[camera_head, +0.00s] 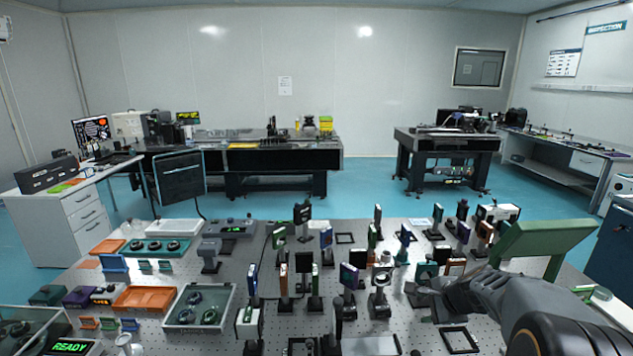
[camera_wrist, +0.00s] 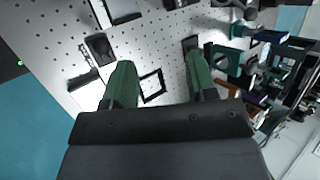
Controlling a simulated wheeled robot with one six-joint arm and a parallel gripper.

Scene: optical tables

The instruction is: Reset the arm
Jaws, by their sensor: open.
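My arm (camera_head: 485,292) reaches in from the lower right in the head view, low over the right part of the optical table (camera_head: 225,262). In the wrist view my gripper (camera_wrist: 161,82) shows two green fingers spread wide apart, with nothing held between them. The perforated table top (camera_wrist: 60,45) lies beyond the fingertips. A flat black square frame (camera_wrist: 152,87) lies on it, seen through the gap between the fingers. The fingertips are hard to make out in the head view among the mounts.
Upright optic mounts crowd the table, including a blue one (camera_head: 348,275) left of my arm. A green panel (camera_head: 543,238) stands close behind my arm. Grey trays (camera_head: 199,306) and an orange tray (camera_head: 143,298) are at the left. Open floor (camera_head: 370,192) lies beyond the table.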

